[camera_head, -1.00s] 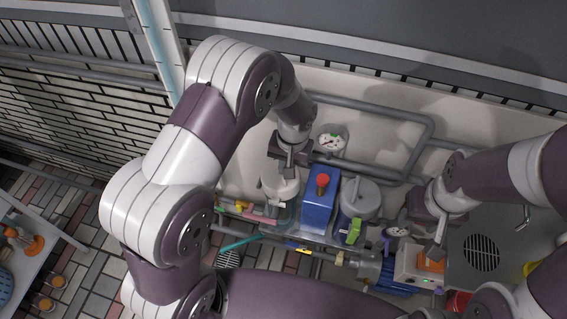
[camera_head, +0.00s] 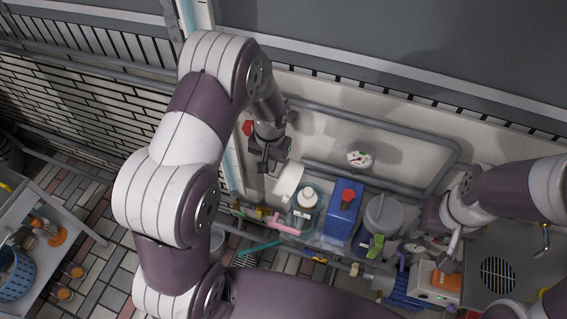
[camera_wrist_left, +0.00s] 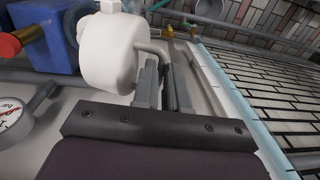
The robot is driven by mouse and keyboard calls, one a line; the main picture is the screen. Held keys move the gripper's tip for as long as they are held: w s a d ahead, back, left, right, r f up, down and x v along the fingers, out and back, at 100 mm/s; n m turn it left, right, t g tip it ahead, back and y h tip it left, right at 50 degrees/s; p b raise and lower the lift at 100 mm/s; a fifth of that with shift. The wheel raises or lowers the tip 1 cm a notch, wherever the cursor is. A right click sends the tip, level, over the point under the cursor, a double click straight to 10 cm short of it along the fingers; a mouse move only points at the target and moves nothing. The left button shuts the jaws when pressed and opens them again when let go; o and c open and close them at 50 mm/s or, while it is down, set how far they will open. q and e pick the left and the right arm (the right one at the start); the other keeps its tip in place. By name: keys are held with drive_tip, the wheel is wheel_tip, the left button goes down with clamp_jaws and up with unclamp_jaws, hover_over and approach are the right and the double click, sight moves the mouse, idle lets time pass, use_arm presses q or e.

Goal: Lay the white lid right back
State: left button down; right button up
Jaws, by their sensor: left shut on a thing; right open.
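The white lid (camera_head: 291,179) is tipped up on its side at the upper left of a clear container (camera_head: 294,221). In the left wrist view the lid (camera_wrist_left: 110,52) is large and round. There, my left gripper (camera_wrist_left: 162,68) is shut on the lid's bent grey handle (camera_wrist_left: 150,48). Any joint between lid and container is hidden. My right gripper (camera_head: 449,243) is open, above the orange-topped box at the right.
A blue box (camera_head: 343,213) with a red knob stands right of the container, then a grey round pot (camera_head: 383,215). A gauge (camera_head: 359,159) and grey pipes run along the wall behind. A pink-handled valve (camera_head: 281,226) sits in front.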

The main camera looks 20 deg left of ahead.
use_arm(q)
drive_tip(key=shift+s+a+f, duration=0.2)
drive_tip(key=shift+a+f, duration=0.3)
drive_tip(key=shift+a, duration=0.05)
drive_tip(key=shift+s+a+f, duration=0.2)
drive_tip(key=shift+a+f, duration=0.3)
drive_tip(key=c, duration=1.2)
unclamp_jaws()
drive_tip(key=shift+a+r, duration=0.1)
drive_tip(key=shift+r, duration=0.2)
drive_tip(key=shift+w, duration=0.2)
drive_tip(key=a+r+p, duration=0.3)
drive_tip(key=a, duration=1.1)
drive_tip(key=shift+w+r+p, duration=0.25)
drive_tip(key=shift+r+p, duration=0.05)
drive_tip(key=shift+p, duration=0.1)
